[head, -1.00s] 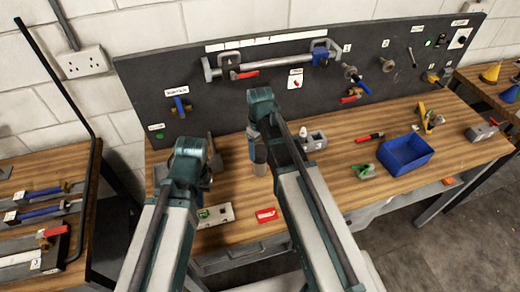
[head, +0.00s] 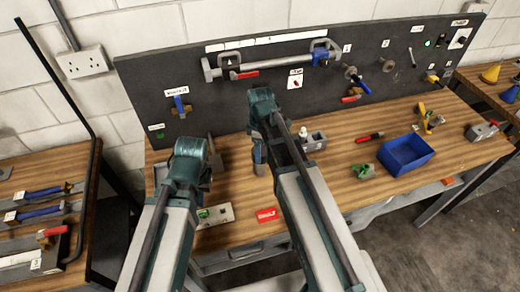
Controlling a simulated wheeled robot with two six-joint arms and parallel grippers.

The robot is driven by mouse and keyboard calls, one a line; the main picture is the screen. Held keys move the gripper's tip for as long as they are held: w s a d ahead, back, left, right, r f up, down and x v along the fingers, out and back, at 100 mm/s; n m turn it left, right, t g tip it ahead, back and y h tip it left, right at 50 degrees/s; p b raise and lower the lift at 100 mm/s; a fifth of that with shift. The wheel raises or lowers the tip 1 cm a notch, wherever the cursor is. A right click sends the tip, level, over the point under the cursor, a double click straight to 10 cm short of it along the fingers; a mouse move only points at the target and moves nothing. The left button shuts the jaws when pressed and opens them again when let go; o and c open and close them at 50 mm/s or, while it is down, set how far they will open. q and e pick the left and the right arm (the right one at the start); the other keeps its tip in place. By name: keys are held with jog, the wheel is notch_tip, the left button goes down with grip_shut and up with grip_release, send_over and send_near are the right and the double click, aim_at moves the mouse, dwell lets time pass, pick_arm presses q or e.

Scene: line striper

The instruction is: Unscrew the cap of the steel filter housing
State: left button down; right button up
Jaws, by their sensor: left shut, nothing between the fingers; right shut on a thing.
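I cannot pick out the steel filter housing or its cap for certain. A grey, roughly upright shape (head: 260,158) shows just left of the bend of my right arm (head: 263,103), mostly covered by that arm. I cannot tell whether it is the housing or part of my own wrist. My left arm (head: 188,158) reaches over the left part of the bench, and its bend hides what lies behind it. The fingers of both grippers are hidden behind my arms.
The wooden bench (head: 345,185) carries a grey block (head: 313,141), a blue bin (head: 405,155), a green-topped item (head: 361,172), a red-handled tool (head: 369,137) and a red item (head: 266,215). A dark tool board (head: 240,105) stands behind.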

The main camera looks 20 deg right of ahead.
jog(key=shift+n, duration=0.7)
jog(key=o, duration=1.5)
jog(key=m, duration=0.5)
jog(key=shift+m, duration=0.3)
jog(key=m, duration=0.5)
jog(key=shift+m, duration=0.4)
jog(key=m, duration=0.5)
jog(key=shift+m, duration=1)
